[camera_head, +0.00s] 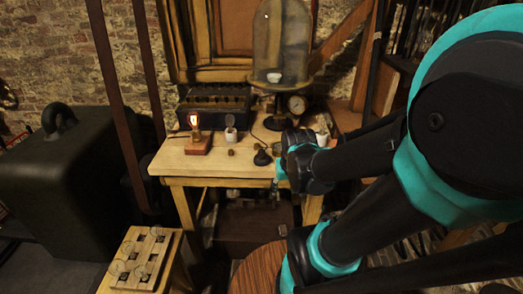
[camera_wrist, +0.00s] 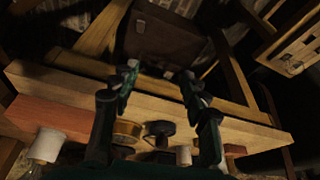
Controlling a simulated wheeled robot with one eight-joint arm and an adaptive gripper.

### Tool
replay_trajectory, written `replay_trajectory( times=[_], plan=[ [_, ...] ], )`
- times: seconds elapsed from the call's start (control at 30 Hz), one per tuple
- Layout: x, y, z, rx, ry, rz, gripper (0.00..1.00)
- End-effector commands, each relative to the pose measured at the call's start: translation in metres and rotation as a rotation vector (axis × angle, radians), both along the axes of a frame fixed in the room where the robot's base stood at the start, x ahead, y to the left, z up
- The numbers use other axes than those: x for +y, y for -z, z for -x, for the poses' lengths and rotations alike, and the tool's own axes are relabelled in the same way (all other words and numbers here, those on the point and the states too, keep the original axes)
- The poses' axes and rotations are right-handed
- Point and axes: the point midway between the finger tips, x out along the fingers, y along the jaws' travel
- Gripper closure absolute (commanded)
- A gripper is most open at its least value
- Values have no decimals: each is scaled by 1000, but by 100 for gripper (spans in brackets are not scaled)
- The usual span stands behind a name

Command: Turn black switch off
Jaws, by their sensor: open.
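A small dark object (camera_head: 262,157), which looks like the black switch, is near the table's front edge. In the wrist view a black round piece (camera_wrist: 158,131) at the table edge shows between my fingers; it seems to be the same thing, but its on/off position cannot be told. A bulb (camera_head: 194,121) glows on a red wooden base (camera_head: 198,145) at the table's left. My gripper (camera_wrist: 160,77) is open and empty, its fingers spread over the table edge. In the head view it is at the front edge, right beside the dark object, partly hidden by my arm.
The wooden table (camera_head: 185,160) also bears a small white-topped jar (camera_head: 230,130), a dark box (camera_head: 214,105) and a glass dome (camera_head: 281,40). A brass round piece (camera_wrist: 127,132) is close beside the black one. A chest (camera_wrist: 155,40) is under the table.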

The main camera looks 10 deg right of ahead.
Motion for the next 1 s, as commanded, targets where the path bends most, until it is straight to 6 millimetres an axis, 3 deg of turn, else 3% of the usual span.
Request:
replay_trajectory(
  times=[0.3,0.4,0.53,0.67,0.77,1.0],
  plan=[
    [21,-117,-137,199,217,-58,54],
    [28,-150,-168,258,288,-64,54],
    [36,-180,-194,310,352,-64,54],
    [39,-194,-205,335,386,-64,54],
    [40,-192,-207,340,393,-63,54],
    [39,-158,-206,339,393,-63,54]
  ],
)
